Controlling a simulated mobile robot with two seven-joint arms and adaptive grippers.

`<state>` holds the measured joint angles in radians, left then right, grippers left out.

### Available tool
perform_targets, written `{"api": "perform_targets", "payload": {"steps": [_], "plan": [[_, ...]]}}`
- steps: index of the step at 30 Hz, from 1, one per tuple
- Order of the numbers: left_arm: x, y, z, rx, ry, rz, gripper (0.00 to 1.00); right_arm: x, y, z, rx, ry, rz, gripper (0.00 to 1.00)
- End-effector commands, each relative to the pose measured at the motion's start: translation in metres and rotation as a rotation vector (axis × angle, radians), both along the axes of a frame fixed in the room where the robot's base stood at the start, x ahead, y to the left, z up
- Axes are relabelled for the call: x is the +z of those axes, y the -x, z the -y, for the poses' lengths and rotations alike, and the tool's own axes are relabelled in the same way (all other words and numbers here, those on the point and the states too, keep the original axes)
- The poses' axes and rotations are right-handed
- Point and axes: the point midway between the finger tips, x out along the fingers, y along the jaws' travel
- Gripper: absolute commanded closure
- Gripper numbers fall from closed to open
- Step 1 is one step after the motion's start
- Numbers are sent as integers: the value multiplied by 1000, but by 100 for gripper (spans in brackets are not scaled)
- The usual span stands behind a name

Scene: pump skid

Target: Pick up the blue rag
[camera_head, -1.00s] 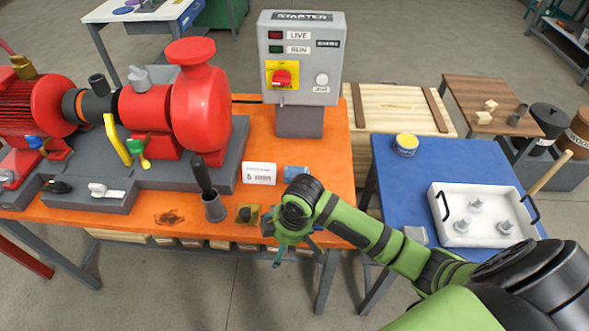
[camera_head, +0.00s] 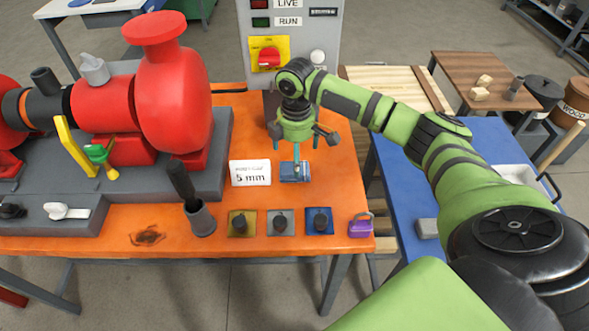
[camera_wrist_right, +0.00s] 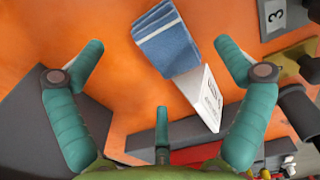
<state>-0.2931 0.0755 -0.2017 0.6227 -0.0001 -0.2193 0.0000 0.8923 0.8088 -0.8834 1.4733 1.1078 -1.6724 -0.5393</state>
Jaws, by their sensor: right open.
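The blue rag (camera_head: 294,172) lies folded on the orange bench, just right of a white card. In the right wrist view the rag (camera_wrist_right: 168,45) shows as a blue folded cloth with lighter stripes near the top. My right gripper (camera_head: 297,160) is over the rag in the head view, pointing down and partly covering it. In the right wrist view its teal fingers (camera_wrist_right: 160,65) are spread wide, with nothing between them held. The rag appears between and beyond the fingertips. My left gripper is not in view.
The starter box (camera_head: 290,50) rises behind. Several knobbed plates (camera_head: 280,222), a purple padlock (camera_head: 361,226) and a grey cup (camera_head: 200,220) stand in front. The red pump (camera_head: 172,105) is at left.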

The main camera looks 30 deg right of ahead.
Motion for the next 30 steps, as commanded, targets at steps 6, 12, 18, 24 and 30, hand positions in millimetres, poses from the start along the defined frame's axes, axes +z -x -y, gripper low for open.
{"api": "perform_targets", "payload": {"steps": [6, 12, 18, 24, 30], "plan": [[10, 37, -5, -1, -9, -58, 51, -32, 3, 0, -1, 1, -3, 0], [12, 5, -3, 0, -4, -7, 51, -43, 2, 1, 0, 1, 2, 0], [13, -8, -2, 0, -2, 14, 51, -43, 2, 0, 1, 1, 2, 20], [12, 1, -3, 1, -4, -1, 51, -43, 2, 0, 1, 1, 2, 56], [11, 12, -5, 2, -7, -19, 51, -43, 3, 0, 1, 1, 0, 56]]}}
